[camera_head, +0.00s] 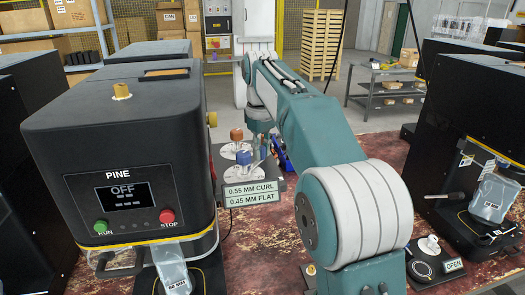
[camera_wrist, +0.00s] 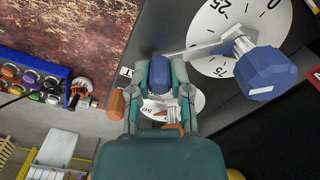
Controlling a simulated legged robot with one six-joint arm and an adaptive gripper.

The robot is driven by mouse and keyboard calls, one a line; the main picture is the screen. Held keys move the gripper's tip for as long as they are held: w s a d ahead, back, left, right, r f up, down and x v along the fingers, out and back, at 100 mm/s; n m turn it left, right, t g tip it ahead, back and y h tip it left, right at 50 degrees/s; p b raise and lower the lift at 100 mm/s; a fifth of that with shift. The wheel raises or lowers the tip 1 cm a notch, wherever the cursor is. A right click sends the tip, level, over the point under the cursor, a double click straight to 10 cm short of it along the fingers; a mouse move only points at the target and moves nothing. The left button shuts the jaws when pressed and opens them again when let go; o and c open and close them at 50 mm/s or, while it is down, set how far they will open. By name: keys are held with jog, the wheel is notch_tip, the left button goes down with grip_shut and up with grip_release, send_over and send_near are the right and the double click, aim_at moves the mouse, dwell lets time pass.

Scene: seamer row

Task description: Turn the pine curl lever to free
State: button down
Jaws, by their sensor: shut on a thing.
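The PINE machine (camera_head: 115,150) stands at left in the head view, its display reading OFF. Beside it, a panel carries a blue knob (camera_head: 243,157) and an orange knob (camera_head: 236,134) on white dials, above a sign (camera_head: 251,193) reading 0.55 MM CURL, 0.45 MM FLAT. In the wrist view, a grey lever bar (camera_wrist: 205,48) runs left from the large blue knob (camera_wrist: 265,75) on its numbered dial (camera_wrist: 215,28). My gripper (camera_wrist: 160,82) is shut on the lever's blue end grip (camera_wrist: 159,74). The lever's own label is mostly hidden, so I cannot read it.
An orange grip (camera_wrist: 117,103) is close beside my left finger, and a second dial (camera_wrist: 152,108) lies partly hidden below my fingers. The worn red tabletop (camera_head: 385,150) has free room behind my arm.

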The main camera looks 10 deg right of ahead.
aim_at(260, 146)
jog(key=shift+f, duration=0.15)
jog(key=c, duration=0.6)
grip_release()
jog(key=shift+o, duration=0.2)
jog(key=shift+a, duration=0.1)
jog(key=shift+w+r, duration=0.15)
jog(key=shift+r, duration=3.65)
